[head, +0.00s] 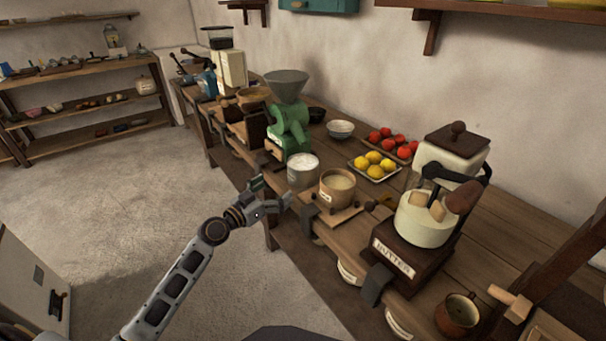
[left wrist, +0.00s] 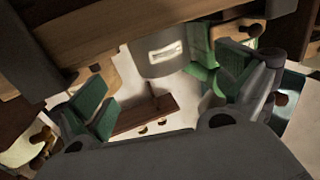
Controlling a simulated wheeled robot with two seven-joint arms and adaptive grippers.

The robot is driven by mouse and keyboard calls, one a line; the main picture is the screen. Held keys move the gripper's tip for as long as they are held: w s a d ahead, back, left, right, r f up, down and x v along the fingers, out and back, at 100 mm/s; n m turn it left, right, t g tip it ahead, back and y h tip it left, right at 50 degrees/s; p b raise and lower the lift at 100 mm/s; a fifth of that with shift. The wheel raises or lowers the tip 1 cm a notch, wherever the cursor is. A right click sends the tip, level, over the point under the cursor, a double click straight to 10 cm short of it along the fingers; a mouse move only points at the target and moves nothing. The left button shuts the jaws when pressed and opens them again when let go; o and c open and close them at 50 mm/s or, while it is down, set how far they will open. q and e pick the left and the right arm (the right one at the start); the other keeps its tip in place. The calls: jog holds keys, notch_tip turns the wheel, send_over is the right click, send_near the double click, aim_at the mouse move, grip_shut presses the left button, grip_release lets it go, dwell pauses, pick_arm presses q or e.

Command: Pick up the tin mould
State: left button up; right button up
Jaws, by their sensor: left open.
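A grey metal cylinder with a pale top and a small label, which looks like the tin mould (head: 302,172), stands at the front edge of the wooden bench, in front of the green grinder. In the left wrist view the grey tin (left wrist: 160,62) shows at the upper middle, beyond the fingers. My left gripper (head: 272,193) is open and empty, just off the bench's front edge, to the left of and nearer than the tin. Its green-padded fingers (left wrist: 165,95) are spread apart in the left wrist view and do not enclose the tin. My right gripper is out of view.
A wooden tub (head: 337,190) stands close to the right of the tin. The green grinder (head: 290,125) rises right behind it. A tray of lemons (head: 375,165) and a butter churn (head: 425,220) stand further right. Open floor (head: 130,200) lies left of the bench.

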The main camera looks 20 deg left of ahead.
aim_at(292, 177)
pick_arm(q)
jog(key=shift+w, duration=0.1)
jog(key=shift+p+x, duration=0.45)
jog(key=shift+x, duration=3.15)
jog(key=shift+w+d, duration=0.15)
jog(key=shift+w, duration=0.3)
jog(key=shift+w+d, duration=0.1)
jog(key=shift+w, duration=0.05)
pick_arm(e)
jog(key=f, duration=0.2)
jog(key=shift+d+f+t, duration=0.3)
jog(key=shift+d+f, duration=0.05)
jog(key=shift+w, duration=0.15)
pick_arm(q)
jog(key=shift+w, duration=0.1)
